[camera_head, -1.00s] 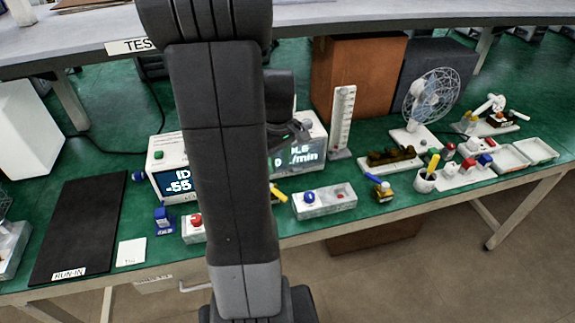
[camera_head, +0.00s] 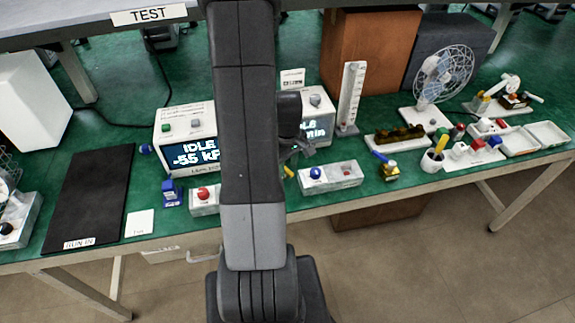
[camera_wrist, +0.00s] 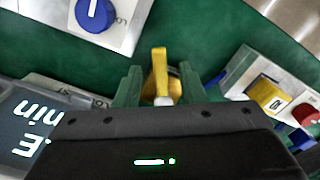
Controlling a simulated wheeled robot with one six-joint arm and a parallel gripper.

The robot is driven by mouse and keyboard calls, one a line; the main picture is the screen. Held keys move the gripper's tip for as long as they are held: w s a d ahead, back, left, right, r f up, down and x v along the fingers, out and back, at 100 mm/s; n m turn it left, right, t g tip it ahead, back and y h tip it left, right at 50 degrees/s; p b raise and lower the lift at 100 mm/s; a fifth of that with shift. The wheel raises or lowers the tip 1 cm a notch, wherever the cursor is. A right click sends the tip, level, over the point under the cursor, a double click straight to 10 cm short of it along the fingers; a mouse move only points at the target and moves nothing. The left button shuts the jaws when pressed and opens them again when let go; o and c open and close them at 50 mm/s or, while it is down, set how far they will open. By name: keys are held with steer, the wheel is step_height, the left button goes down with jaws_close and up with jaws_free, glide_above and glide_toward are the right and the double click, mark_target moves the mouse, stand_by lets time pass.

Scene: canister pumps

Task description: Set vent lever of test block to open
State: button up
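A yellow lever (camera_wrist: 160,62) stands in the wrist view, between the two fingers of my gripper (camera_wrist: 160,84). The fingers are apart, one on each side of the yellow part; I cannot tell whether they touch it. In the head view a yellow piece (camera_head: 289,172) shows just right of my arm, below my dark gripper (camera_head: 296,145). My arm hides most of what lies around it. I cannot tell for sure which body is the test block or how the vent lever is set. The wrist view's lower part is covered by my gripper's body.
A block with a blue knob (camera_head: 331,176) stands right of my arm. A block with a red knob (camera_head: 204,201) stands left of it. Two display units (camera_head: 186,137) (camera_head: 318,110) stand behind. A fan (camera_head: 442,78) and small fittings fill the bench's right side.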

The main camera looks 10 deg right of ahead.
steer(key=shift+f, duration=0.5)
jaws_close()
